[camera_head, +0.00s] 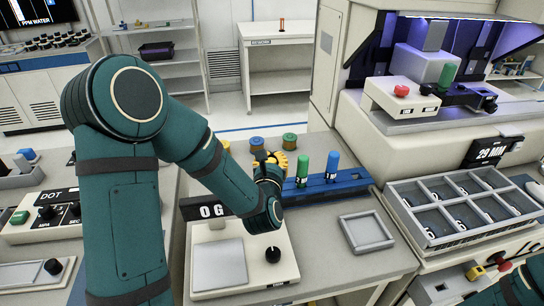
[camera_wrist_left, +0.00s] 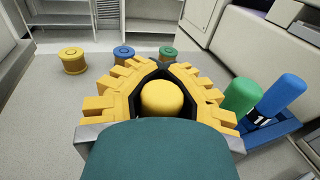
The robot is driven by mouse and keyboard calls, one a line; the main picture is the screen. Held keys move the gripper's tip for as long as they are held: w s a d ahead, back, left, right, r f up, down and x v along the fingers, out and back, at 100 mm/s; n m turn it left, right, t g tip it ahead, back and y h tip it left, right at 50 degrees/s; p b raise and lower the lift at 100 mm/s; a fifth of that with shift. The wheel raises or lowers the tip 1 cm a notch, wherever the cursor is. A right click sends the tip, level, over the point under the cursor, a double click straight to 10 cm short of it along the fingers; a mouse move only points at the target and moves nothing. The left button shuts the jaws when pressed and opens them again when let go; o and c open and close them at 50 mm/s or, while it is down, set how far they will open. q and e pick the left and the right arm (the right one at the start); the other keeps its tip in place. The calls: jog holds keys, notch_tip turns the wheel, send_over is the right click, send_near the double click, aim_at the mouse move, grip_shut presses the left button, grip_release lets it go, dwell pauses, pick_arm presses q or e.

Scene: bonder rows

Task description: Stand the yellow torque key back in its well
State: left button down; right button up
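My left gripper (camera_head: 268,160) has yellow segmented fingers with dark inner pads. In the left wrist view its fingers are closed around the yellow torque key (camera_wrist_left: 162,98), whose rounded top shows between them. The gripper is at the left end of the blue rack (camera_head: 345,187), which also shows in the wrist view (camera_wrist_left: 268,136). The key's lower end is hidden, so I cannot tell whether it is in its well. A green key (camera_head: 303,168) and a blue key (camera_head: 332,166) stand upright in the rack. My right arm shows at the lower right edge; its gripper is unclear.
Blue (camera_head: 257,143) and green (camera_head: 289,141) spools stand behind the rack; a yellow spool (camera_wrist_left: 73,61) is left of them. An empty grey tray (camera_head: 366,232) lies right of the scale (camera_head: 219,264). A compartment tray (camera_head: 399,224) and the bonder are further right.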

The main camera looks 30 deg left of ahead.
dwell(0.4)
pick_arm(q)
jog(key=c, duration=1.1)
grip_release()
jog(key=shift+o, duration=0.2)
notch_tip(320, 180, up, 10)
